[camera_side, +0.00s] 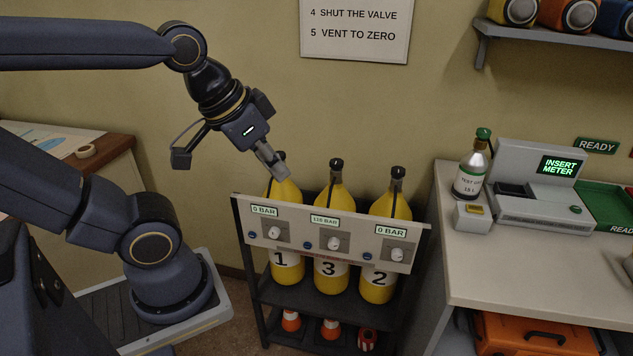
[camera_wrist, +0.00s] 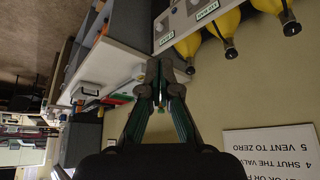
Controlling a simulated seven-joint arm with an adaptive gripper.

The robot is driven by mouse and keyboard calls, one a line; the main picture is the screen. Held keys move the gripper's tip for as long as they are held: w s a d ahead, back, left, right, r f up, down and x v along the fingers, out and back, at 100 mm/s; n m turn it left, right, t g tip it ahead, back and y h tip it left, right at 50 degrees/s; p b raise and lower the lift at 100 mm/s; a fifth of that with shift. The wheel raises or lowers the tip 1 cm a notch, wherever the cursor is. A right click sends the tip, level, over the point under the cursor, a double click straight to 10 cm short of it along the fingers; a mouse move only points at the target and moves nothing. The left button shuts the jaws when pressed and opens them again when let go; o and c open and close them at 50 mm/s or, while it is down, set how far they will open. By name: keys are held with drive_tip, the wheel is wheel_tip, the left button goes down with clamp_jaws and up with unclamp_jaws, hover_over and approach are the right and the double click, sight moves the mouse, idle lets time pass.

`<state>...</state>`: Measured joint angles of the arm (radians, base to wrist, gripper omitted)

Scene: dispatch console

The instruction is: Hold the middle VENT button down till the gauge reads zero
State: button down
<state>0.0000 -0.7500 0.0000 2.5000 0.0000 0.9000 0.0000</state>
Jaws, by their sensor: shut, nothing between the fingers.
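The grey panel (camera_side: 290,224) runs across the front of a rack of yellow cylinders. The middle blue button (camera_side: 308,245) sits left of the middle white knob (camera_side: 333,243), uncovered. The middle gauge (camera_side: 325,220) has small digits that look like 116 BAR. The left gauge (camera_side: 264,211) and right gauge (camera_side: 390,232) read 0 BAR. My gripper (camera_side: 281,172) is shut and empty, above the panel, by the top of the left cylinder, apart from the button. In the wrist view its fingers (camera_wrist: 165,68) meet, with part of the panel (camera_wrist: 180,22) beyond.
Yellow cylinders (camera_side: 329,196) numbered 1, 3 and 2 stand behind the panel, their necks rising above it. Left and right blue buttons (camera_side: 253,232) flank the middle one. A desk (camera_side: 510,275) with an INSERT METER console (camera_side: 535,180) stands right. Space before the panel is clear.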

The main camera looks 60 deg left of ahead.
idle(0.4)
drive_tip(key=n+t+y, duration=0.2)
drive_tip(key=n, duration=0.1)
hover_over(308, 246)
drive_tip(key=d, duration=0.3)
wheel_tip(308, 246, down, 17)
drive_tip(key=f+h, duration=0.1)
drive_tip(key=f, duration=0.2)
drive_tip(key=f+n+h, duration=0.1)
drive_tip(key=f, duration=0.2)
drive_tip(key=f+n, duration=0.1)
drive_tip(key=f, duration=0.1)
drive_tip(key=shift+w+d+f+t+h, duration=0.1)
drive_tip(key=shift+d+f+t+h, duration=0.25)
drive_tip(key=shift+f+t+h, duration=0.05)
drive_tip(key=s+d+f+n+t+y, duration=0.1)
drive_tip(key=s+d+f+n, duration=0.1)
drive_tip(key=s+f+n, duration=0.3)
drive_tip(key=s+d+f+n+t+y, duration=0.2)
drive_tip(key=s+d+f+n, duration=0.1)
drive_tip(key=f+n, duration=0.7)
drive_tip(key=shift+s+f+n, duration=0.25)
drive_tip(key=shift+s+n, duration=0.55)
drive_tip(key=shift+s, duration=0.05)
drive_tip(key=w+a, duration=0.6)
drive_tip(key=shift+w+a, duration=0.15)
